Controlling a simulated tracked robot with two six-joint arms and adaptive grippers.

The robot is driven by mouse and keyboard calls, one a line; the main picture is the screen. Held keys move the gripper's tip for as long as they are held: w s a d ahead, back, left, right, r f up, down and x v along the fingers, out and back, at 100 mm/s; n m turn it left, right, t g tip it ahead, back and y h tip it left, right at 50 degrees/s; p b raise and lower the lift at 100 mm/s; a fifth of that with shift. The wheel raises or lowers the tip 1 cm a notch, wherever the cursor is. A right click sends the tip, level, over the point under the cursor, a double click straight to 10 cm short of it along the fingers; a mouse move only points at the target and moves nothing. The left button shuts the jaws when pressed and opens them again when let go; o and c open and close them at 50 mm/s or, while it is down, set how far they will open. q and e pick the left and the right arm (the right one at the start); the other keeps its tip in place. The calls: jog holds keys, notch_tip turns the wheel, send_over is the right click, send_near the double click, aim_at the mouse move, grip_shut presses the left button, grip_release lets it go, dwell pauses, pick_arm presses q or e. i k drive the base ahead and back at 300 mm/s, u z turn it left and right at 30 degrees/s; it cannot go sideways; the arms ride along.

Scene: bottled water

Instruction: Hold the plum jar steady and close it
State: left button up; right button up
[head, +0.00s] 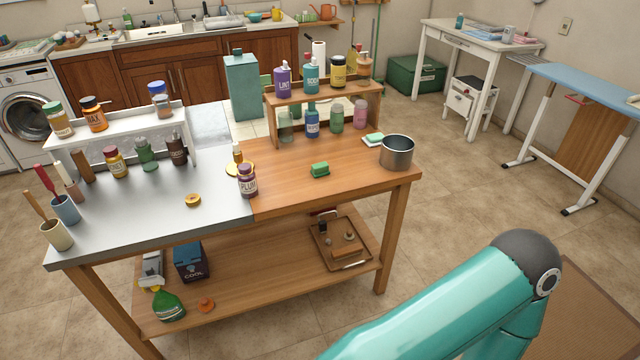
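The plum jar (247,183), dark purple with a pale label reading PLUM, stands upright on the table near the seam between the grey and wooden tops. Its top looks dark red; I cannot tell whether that is a lid or the open mouth. A round gold lid-like piece (193,200) lies flat on the grey top, to the left of the jar and apart from it. Neither of my grippers is in view. Only a teal link of my arm shows at the lower right, away from the table.
A white rack (100,135) and wooden shelf (340,95) hold jars behind. The table's front is mostly clear.

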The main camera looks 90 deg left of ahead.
aim_at(248, 187)
jog(key=z, duration=1.3)
jog(key=i, duration=0.15)
jog(key=u, duration=2.9)
jog(key=i, duration=0.15)
jog(key=u, duration=1.5)
jog(key=k, duration=0.65)
jog(key=u, duration=0.3)
jog(key=i, duration=1.65)
jog(key=z, duration=0.3)
